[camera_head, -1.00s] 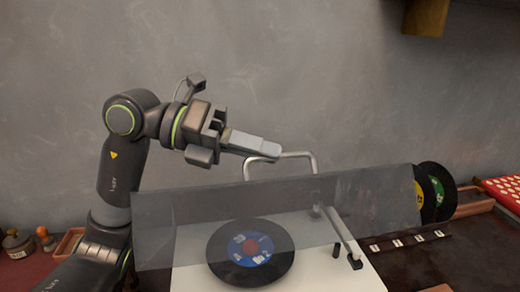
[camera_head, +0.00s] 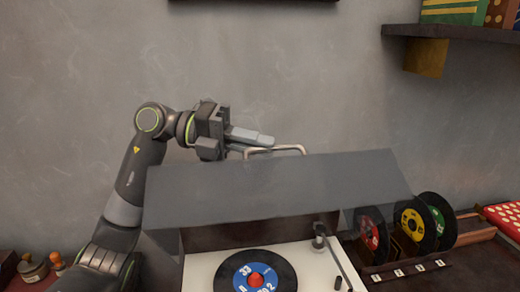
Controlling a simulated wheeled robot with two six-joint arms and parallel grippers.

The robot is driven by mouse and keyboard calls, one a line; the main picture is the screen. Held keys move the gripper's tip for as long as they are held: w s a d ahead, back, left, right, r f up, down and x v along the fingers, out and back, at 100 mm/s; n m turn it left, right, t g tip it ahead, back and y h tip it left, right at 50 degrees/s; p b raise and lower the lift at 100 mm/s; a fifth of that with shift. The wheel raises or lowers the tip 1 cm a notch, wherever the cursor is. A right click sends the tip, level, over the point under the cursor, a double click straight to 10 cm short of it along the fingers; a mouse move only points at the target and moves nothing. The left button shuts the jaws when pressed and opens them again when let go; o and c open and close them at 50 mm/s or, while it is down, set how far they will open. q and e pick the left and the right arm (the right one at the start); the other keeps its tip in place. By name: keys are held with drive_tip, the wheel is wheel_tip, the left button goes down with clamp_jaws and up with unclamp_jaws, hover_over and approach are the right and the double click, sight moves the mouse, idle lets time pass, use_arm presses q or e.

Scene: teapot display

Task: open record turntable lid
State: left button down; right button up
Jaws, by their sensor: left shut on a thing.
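The turntable's smoky see-through lid (camera_head: 275,188) is tilted up above the white turntable base (camera_head: 203,268). Its metal handle (camera_head: 290,148) stands at the lid's upper edge. My left gripper (camera_head: 256,143) is at the left end of this handle and shut on it. The fingers hide part of the handle. A black record with a blue label (camera_head: 256,275) lies on the turntable, below the lid's lower edge. The tonearm (camera_head: 335,262) is to its right. My right gripper is not in view.
A rack of upright records (camera_head: 412,222) stands right of the turntable, close to the lid's right edge. A shelf (camera_head: 455,33) juts from the wall at upper right. Stamps (camera_head: 33,268) stand at lower left. The wall above the lid is clear.

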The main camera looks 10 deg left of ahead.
use_arm(q)
drive_tip(key=shift+w+a+r+p, duration=0.2)
drive_tip(key=shift+w+a, duration=0.1)
drive_tip(key=shift+w, duration=0.35)
drive_tip(key=shift+w+a+r+p, duration=0.15)
drive_tip(key=shift+w+a+r, duration=0.1)
drive_tip(key=shift+w, duration=0.4)
drive_tip(key=shift+w+a+r+p, duration=0.2)
drive_tip(key=shift+w+a, duration=0.1)
drive_tip(key=shift+w, duration=0.35)
drive_tip(key=shift+f, duration=0.1)
drive_tip(key=c, duration=1.5)
unclamp_jaws()
drive_tip(key=shift+w+f, duration=0.1)
drive_tip(key=shift+w, duration=0.1)
drive_tip(key=shift+s, duration=0.1)
wheel_tip(320, 180, up, 10)
drive_tip(key=shift+r, duration=0.1)
